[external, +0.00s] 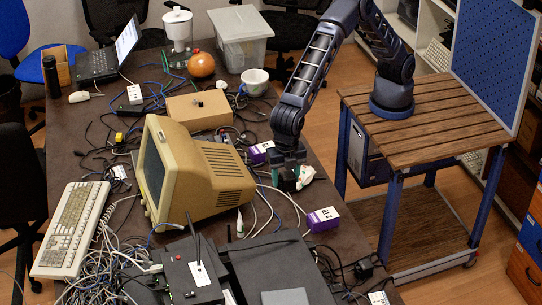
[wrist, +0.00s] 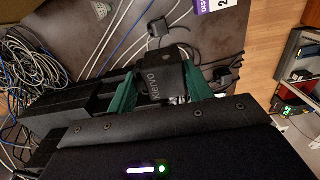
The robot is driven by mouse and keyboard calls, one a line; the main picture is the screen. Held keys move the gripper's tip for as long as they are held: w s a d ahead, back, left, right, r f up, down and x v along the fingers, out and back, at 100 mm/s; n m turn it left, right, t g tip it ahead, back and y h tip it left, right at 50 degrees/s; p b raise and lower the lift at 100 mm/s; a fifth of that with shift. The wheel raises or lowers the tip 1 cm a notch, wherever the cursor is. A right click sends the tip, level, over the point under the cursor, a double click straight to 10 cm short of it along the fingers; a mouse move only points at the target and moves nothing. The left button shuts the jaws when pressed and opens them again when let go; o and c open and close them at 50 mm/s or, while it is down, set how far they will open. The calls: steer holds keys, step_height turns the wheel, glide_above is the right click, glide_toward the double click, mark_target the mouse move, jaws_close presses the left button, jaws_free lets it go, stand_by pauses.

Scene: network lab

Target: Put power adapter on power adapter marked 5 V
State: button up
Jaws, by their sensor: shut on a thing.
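My gripper (wrist: 160,88) shows two green fingers in the wrist view, shut on a black power adapter (wrist: 158,76) with pale lettering on its face. In the external view my gripper (external: 287,182) is low over the table, right of the beige monitor; the held adapter is hard to make out there. A small dark adapter-like block (wrist: 157,28) with a cable lies beyond the held one in the wrist view. Another dark block (external: 364,268) lies by the table's right edge in the external view. No 5 V marking is readable.
A beige monitor (external: 192,170) stands left of my gripper. Purple-and-white boxes (external: 323,220) lie near the table's right edge. Loose cables (external: 105,270) cover much of the front left, beside a black device (external: 190,272). A white-and-red item (external: 306,175) sits close to my gripper.

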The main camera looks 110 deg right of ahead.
steer(key=shift+w+d+f, duration=0.1)
steer(key=shift+w+d, duration=0.1)
steer(key=shift+d, duration=0.1)
step_height(320, 180, down, 20)
steer(key=shift+r, duration=0.25)
steer(key=shift+f, duration=0.15)
steer(key=o, duration=1.1)
steer(key=shift+c, duration=0.2)
